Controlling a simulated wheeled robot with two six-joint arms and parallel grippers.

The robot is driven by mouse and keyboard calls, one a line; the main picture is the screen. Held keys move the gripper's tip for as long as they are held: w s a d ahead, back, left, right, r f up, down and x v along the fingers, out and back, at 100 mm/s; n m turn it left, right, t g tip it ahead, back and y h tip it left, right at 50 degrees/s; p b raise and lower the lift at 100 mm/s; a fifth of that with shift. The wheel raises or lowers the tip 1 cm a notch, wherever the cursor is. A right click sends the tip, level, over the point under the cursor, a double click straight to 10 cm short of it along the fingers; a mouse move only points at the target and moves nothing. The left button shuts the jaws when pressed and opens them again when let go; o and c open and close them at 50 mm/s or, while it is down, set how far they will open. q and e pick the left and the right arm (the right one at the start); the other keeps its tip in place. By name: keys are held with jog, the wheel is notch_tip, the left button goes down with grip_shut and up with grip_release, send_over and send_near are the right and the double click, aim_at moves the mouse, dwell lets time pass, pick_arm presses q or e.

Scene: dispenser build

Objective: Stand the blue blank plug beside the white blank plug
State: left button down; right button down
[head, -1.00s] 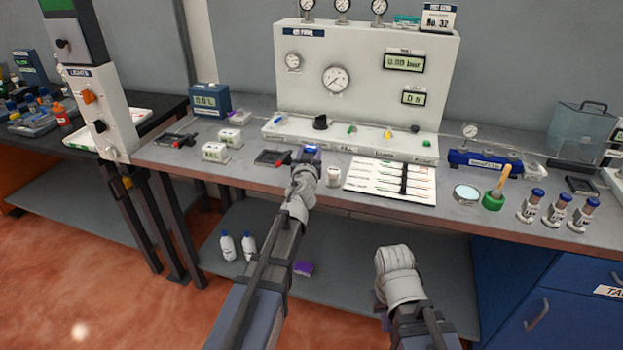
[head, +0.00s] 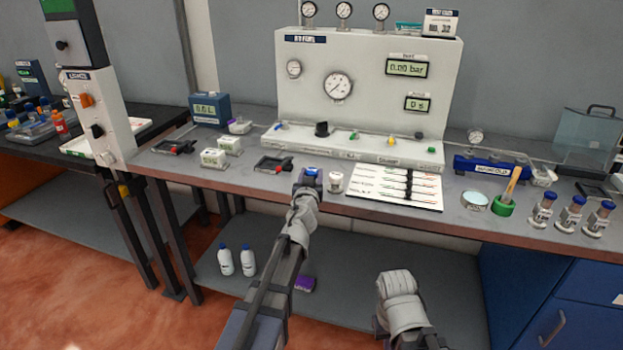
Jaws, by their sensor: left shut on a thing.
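My left gripper (head: 309,179) is shut on the blue blank plug (head: 312,171), whose blue top shows between the dark fingers. It is near the bench's front edge, and whether the plug touches the bench cannot be told. The white blank plug (head: 336,182) stands upright on the bench just right of the held plug, with a small gap between them. My right arm is low in front of the bench, and its gripper fingers are hidden.
A white card with black strips (head: 396,187) lies right of the white plug. A dark tray (head: 273,164) lies left of my left gripper. White boxes (head: 214,158) sit farther left. The gauge panel (head: 365,90) stands behind.

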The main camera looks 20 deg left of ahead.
pick_arm(q)
jog(key=shift+f, duration=0.15)
jog(key=shift+c, duration=1.6)
grip_release()
jog(key=shift+r, duration=0.2)
jog(key=s+d, duration=0.2)
jog(key=s, duration=0.9)
jog(key=shift+s+r+p, duration=0.3)
jog(key=shift+s, duration=0.1)
jog(key=shift+f, duration=0.1)
